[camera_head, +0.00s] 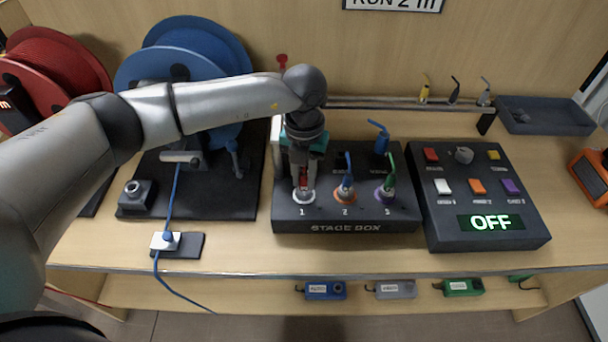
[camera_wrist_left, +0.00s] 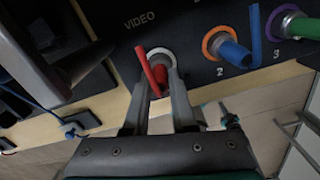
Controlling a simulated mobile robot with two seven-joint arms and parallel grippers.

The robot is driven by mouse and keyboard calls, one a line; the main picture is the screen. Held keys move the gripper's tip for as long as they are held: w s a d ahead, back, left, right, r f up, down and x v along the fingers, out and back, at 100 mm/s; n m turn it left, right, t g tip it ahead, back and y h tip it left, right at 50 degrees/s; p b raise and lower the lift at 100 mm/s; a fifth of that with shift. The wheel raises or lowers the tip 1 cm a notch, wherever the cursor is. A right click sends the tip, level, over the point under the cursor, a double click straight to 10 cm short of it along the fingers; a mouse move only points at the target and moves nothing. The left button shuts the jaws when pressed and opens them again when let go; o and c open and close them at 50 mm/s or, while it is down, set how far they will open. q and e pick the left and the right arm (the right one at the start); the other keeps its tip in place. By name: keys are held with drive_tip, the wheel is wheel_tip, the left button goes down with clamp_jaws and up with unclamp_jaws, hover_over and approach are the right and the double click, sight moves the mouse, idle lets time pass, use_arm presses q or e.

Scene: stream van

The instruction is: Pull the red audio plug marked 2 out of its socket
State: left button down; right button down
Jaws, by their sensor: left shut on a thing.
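The black stage box (camera_head: 346,218) stands on the bench with sockets marked 1, 2 and 3. A red plug (camera_wrist_left: 161,76) stands at the white-ringed socket (camera_head: 303,196) marked 1, with a red cable tail beside it. I cannot read a mark on the plug. My left gripper (camera_head: 304,184) reaches down from above and is shut on the red plug, with one finger on each side in the wrist view (camera_wrist_left: 161,80). A blue plug (camera_head: 346,186) sits in the orange-ringed socket 2, and a green plug (camera_head: 389,182) in the purple-ringed socket 3. My right gripper is not in view.
A control box (camera_head: 475,225) reading OFF stands right of the stage box. Blue (camera_head: 215,40) and red (camera_head: 60,55) cable reels stand at the left. Another blue plug (camera_head: 380,140) stands at the box's back. The bench's front strip is mostly clear.

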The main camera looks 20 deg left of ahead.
sight(304, 170)
use_arm(q)
drive_tip(key=shift+r+p, duration=1.1)
drive_tip(key=shift+r, duration=0.4)
drive_tip(key=shift+r+p, duration=1.1)
drive_tip(key=shift+r, duration=0.4)
drive_tip(key=shift+f, duration=0.1)
